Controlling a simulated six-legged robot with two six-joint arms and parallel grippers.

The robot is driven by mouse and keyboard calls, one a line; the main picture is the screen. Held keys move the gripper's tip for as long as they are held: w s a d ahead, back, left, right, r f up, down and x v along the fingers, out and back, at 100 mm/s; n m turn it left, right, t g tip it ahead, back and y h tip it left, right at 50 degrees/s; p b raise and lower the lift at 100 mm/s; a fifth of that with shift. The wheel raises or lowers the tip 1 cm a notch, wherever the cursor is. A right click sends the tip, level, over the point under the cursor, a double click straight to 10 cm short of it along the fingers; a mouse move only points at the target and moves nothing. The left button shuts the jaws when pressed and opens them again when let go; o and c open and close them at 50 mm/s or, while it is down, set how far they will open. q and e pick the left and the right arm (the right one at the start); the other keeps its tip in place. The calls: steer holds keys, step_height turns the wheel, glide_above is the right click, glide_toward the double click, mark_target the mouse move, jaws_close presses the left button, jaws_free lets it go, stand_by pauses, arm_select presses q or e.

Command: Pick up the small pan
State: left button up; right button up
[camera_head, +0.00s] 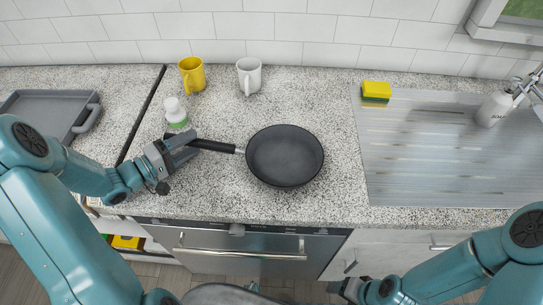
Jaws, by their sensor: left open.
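The small pan (284,156) is black with a dark handle (215,146) that points left. It lies on the speckled counter, left of the sink. My left gripper (187,146) is open at the far end of the handle. Its fingers overlap the handle's tip in the picture, and I cannot tell whether they touch it. My right arm (390,291) is low at the bottom right, below the counter's front edge, and its fingers do not show clearly.
A white bottle (174,111) stands just behind my left gripper. A yellow mug (192,74) and a white mug (249,76) stand near the wall. A grey tray (45,106) lies at left. A sponge (376,91) sits by the metal sink surface (430,150). The counter right of the pan is clear.

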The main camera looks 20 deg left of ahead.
arm_select(q)
steer(key=shift+w+d, duration=0.3)
steer(key=shift+w, duration=0.2)
steer(key=shift+w+f, duration=0.15)
steer(key=shift+w, duration=0.05)
steer(key=shift+s, duration=0.15)
steer(key=c, duration=1)
jaws_close()
